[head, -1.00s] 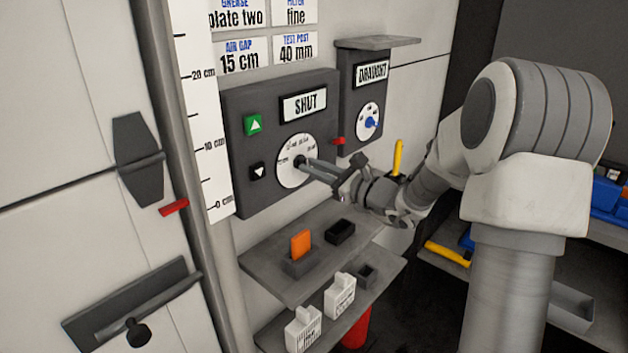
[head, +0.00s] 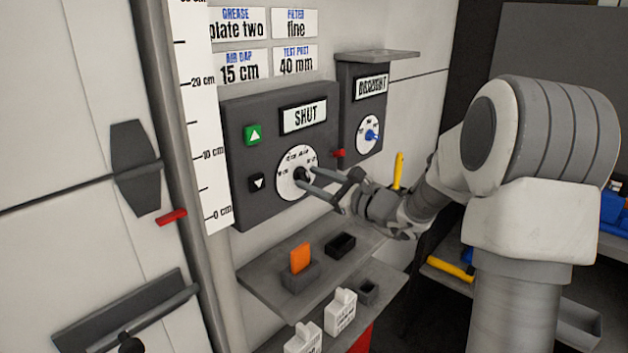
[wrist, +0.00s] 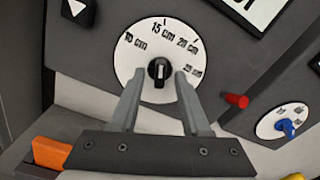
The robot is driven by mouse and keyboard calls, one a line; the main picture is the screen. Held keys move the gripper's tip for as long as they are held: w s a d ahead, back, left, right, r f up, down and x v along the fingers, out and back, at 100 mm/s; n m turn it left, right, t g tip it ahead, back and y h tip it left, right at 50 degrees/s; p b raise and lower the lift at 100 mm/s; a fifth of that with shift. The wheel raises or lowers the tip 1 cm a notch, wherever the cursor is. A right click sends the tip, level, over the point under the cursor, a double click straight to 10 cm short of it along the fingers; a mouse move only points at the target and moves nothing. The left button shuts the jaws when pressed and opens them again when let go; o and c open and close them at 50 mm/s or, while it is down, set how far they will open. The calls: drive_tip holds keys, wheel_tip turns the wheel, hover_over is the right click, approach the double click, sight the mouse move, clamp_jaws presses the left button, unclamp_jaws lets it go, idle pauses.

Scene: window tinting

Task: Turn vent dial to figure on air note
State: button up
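The vent dial (head: 297,172) is a white round face with a black knob (wrist: 159,72) on a dark grey panel below a SHUT sign. In the wrist view its face reads 10, 15, 20 and 25 cm. The knob's pale mark looks upright, toward the 15 cm figure. My gripper (wrist: 161,85) is open, its two fingers spread to either side of the knob's lower part with gaps visible. In the head view the gripper (head: 309,181) is in front of the dial and partly covers it. The air gap note (head: 240,66) reads 15 cm.
A shelf (head: 265,279) with an orange block is below.

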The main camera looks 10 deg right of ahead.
drive_tip(key=p+v, duration=0.1)
drive_tip(key=v, duration=1.6)
drive_tip(key=shift+s, duration=0.2)
drive_tip(key=shift+r, duration=0.1)
drive_tip(key=s+a+n+g+h+p, duration=0.1)
drive_tip(key=s+a+n+g+p, duration=0.3)
drive_tip(key=s+a+n+g, duration=0.75)
drive_tip(key=s+r+n+t+h+p, duration=0.2)
drive_tip(key=s+r+n+h+p, duration=0.3)
drive_tip(key=s+r+n+h, duration=0.4)
drive_tip(key=d+n, duration=0.1)
drive_tip(key=n, duration=0.2)
drive_tip(key=shift+s+n+h+p, duration=0.2)
drive_tip(key=shift+n+h+p, duration=0.1)
drive_tip(key=shift+n+p, duration=0.05)
